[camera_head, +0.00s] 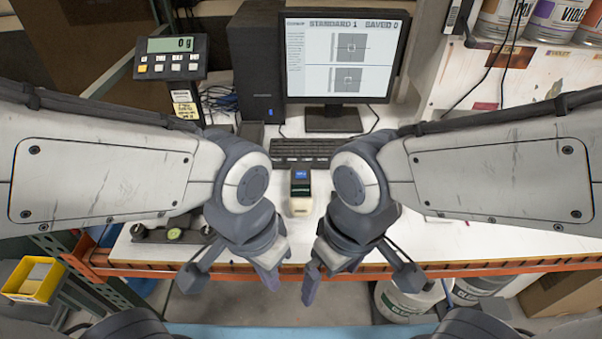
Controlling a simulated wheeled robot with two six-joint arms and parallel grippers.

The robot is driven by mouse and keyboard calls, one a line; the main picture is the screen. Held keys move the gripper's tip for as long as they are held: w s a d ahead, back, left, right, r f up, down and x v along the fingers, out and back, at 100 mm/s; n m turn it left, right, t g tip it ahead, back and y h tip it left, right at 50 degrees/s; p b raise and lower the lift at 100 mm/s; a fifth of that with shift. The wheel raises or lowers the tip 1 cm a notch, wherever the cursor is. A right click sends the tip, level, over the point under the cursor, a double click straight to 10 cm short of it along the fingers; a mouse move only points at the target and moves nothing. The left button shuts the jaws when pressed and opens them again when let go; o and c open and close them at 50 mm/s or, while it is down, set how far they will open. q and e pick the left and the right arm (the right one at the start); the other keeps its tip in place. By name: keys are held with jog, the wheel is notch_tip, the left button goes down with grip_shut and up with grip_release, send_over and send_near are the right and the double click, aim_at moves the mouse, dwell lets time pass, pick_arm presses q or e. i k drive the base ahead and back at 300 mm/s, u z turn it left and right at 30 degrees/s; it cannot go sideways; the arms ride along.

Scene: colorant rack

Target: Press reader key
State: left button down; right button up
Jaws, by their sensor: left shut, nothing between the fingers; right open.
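The reader (300,193) is a small beige and dark handheld device with a lit blue screen. It stands on the white table between my two arms, in front of the keyboard. Its key is too small to make out. My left gripper (272,283) is shut and empty, hanging over the table's front edge, below and left of the reader. My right gripper (311,286) hangs beside it, open and empty, below and right of the reader. Neither gripper touches the reader.
A monitor (338,52) reading "STANDARD 1" and "SAVED 0" stands behind a black keyboard (308,152). A scale display (171,57) shows 0 g at the back left. A dark device (170,232) lies at the table's front left. Paint cans (500,20) stand on a shelf at upper right.

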aim_at(299, 174)
jog(key=u, duration=1.85)
jog(key=k, duration=1.05)
jog(key=z, duration=1.75)
jog(key=i, duration=0.5)
jog(key=z, duration=0.05)
